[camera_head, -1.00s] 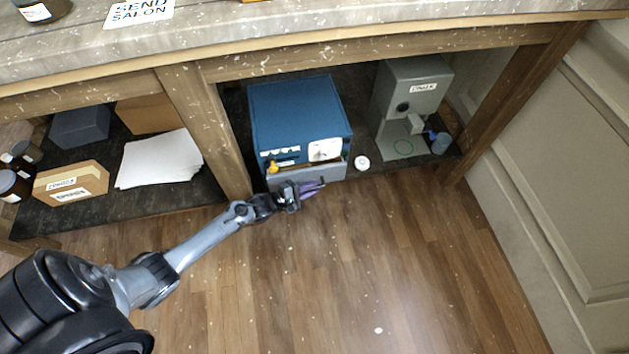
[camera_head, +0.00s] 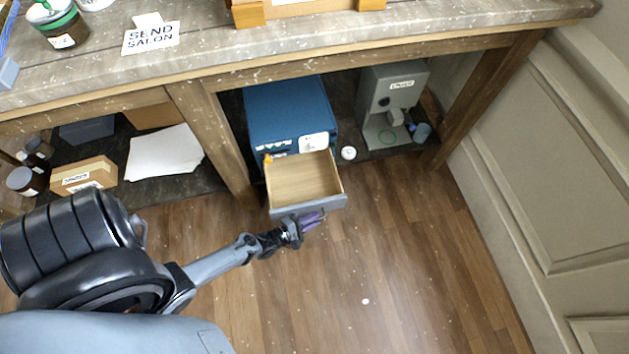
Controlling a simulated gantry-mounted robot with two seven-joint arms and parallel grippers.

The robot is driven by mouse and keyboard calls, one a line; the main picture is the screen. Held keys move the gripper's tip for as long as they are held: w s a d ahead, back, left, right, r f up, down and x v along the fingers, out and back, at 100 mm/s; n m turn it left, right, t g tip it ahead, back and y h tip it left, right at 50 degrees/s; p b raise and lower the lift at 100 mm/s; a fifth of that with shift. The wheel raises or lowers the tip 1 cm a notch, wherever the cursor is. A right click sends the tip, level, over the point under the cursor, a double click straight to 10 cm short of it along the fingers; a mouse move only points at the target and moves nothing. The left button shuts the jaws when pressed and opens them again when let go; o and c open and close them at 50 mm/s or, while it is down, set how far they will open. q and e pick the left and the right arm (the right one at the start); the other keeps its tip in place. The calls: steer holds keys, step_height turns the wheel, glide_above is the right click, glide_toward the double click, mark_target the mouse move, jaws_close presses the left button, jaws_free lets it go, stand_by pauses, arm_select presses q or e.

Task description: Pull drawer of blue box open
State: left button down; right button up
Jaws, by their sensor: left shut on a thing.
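The blue box (camera_head: 286,110) stands on the dark lower shelf under the counter. Its drawer (camera_head: 304,181) is pulled out toward me, showing an empty light-wood inside and a grey front panel (camera_head: 325,205). My left gripper (camera_head: 312,220) is at the grey front, its purple fingers shut there at the lower middle. The drawer's handle is hidden by the fingers. My right gripper is not in view.
A grey machine (camera_head: 391,100) stands right of the box, with a small white round item (camera_head: 348,153) between them. A wooden post (camera_head: 212,140) stands left of the box. The wood floor (camera_head: 400,240) in front is clear.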

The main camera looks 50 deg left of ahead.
arm_select(q)
steer(key=c, duration=1.4)
jaws_free()
steer(key=shift+c, duration=0.2)
steer(key=shift+w, duration=0.15)
steer(key=d+p+v, duration=0.1)
steer(key=p+v, duration=0.3)
steer(key=v, duration=0.6)
steer(key=shift+s+a, duration=0.45)
steer(key=shift+a, duration=0.05)
steer(key=shift+r, duration=0.1)
